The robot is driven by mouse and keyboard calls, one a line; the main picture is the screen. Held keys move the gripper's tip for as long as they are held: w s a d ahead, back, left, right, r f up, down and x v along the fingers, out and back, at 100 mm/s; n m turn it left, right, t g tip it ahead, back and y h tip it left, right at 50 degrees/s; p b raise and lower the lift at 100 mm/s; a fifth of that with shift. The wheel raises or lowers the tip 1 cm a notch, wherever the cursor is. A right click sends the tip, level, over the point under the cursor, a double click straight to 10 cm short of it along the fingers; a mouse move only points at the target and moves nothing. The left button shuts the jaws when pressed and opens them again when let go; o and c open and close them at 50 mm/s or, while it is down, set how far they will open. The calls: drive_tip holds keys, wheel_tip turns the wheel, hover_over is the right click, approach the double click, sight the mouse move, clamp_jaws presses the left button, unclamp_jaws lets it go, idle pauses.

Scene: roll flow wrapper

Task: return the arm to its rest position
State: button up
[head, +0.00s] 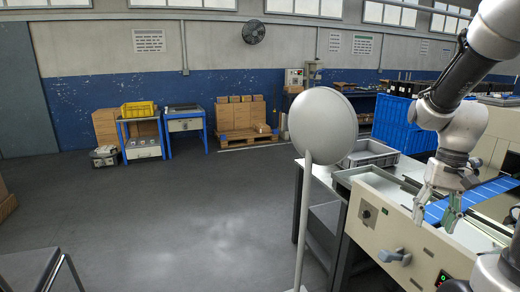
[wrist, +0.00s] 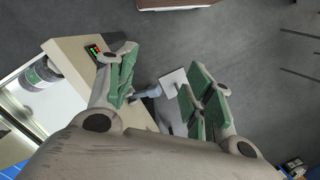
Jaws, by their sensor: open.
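My gripper (head: 437,208) is at the right of the head view, on my grey-white arm that reaches in from the upper right. It hangs over the front part of the cream wrapper machine (head: 390,212). In the wrist view my gripper (wrist: 165,90) has its green-padded fingers spread wide, with nothing between them. The machine's cream edge, a small panel with red and green lights (wrist: 94,52) and grey floor show beyond the fingers.
A round grey disc on a post (head: 322,126) stands left of the machine. A grey tray (head: 372,153) and blue crates (head: 396,123) are behind it. Blue flat pieces (head: 480,196) lie on the machine at right.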

drive_tip(key=s+a+r+n+t+h, duration=0.1)
drive_tip(key=s+a+r+n+t, duration=0.3)
drive_tip(key=s+r, duration=0.6)
drive_tip(key=shift+a+r+t, duration=0.65)
drive_tip(key=shift+a+t, duration=0.15)
drive_tip(key=shift+t, duration=0.1)
